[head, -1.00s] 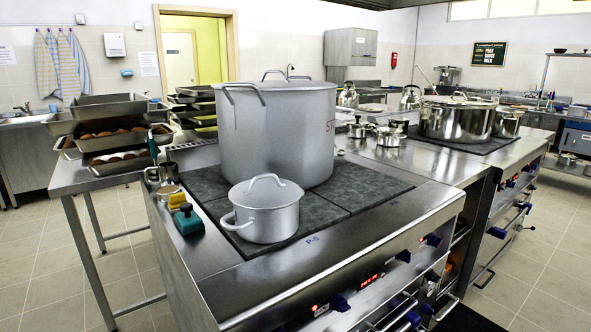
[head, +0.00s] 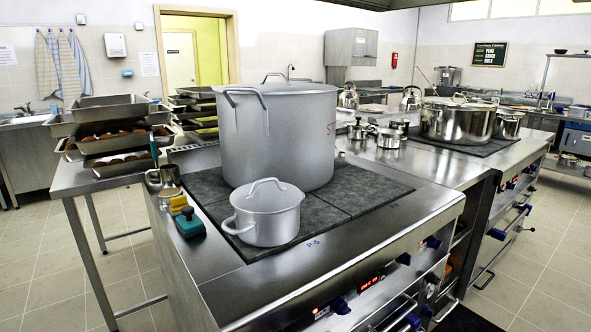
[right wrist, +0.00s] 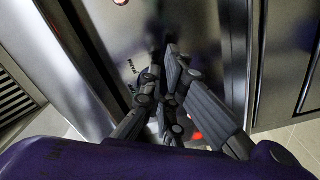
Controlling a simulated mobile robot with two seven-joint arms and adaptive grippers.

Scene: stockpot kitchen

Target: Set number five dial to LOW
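The stove (head: 290,285) fills the middle of the head view, with blue dials on its front panel. The dial settings are too small to read. My right gripper (right wrist: 175,75) shows in the right wrist view, its dark fingers close together before a steel panel (right wrist: 205,30). No dial is clearly visible there, and its opening is unclear. My left gripper is in neither view.
A large stockpot (head: 275,140) and a small lidded pot (head: 266,215) stand on the dark hob plates. Handles and rails (head: 408,320) stick out below the dials. The tiled floor at right is clear.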

